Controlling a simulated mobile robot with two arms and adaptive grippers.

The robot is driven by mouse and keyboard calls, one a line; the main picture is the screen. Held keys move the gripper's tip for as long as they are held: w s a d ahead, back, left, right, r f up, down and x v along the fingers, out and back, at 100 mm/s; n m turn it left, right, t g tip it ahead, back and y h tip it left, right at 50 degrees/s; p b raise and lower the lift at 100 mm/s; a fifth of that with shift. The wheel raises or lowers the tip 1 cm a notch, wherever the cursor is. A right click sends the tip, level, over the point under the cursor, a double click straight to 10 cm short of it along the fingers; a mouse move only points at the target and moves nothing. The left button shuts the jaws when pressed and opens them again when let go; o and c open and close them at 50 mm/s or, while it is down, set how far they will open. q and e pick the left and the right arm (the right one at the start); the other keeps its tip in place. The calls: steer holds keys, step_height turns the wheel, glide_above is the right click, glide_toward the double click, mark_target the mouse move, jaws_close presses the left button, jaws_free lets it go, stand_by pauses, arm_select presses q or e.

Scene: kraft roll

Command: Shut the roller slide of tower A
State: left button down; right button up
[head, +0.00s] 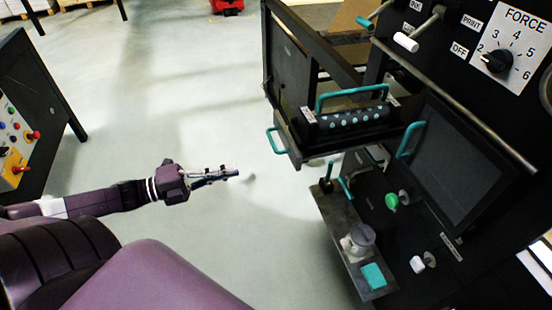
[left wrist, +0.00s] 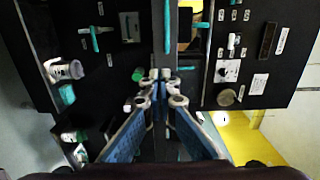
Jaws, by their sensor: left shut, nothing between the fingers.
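A black roller slide (head: 305,148) sticks out to the left from a black machine (head: 480,120) in the head view. It carries a dark roller (head: 352,122) with pale dots under a turquoise bar. A turquoise handle (head: 277,140) is on the slide's outer left end. My left gripper (head: 232,173) is shut and empty, left of and apart from that handle. In the left wrist view its closed fingers (left wrist: 160,88) point at dark panels. I cannot read a tower letter. My right gripper is in neither view.
Below the slide a shelf (head: 340,235) holds a grey cup-like piece (head: 360,238) and a turquoise block (head: 374,276). A dark screen (head: 455,170) and a FORCE dial (head: 497,61) are on the machine. A control cabinet (head: 30,100) stands far left. Pale floor lies clear between.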

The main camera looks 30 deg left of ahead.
arm_select(q)
steer(key=r, duration=0.1)
steer(key=p, duration=0.1)
glide_toward(292, 157)
steer(key=shift+m+h, duration=0.3)
steer(key=shift+m, duration=0.1)
steer(key=x, duration=0.5)
steer(key=shift+w, duration=0.3)
steer(key=shift+p+x, duration=0.35)
steer(key=shift+x, duration=0.45)
steer(key=shift+f, duration=0.15)
steer(key=shift+d, duration=0.1)
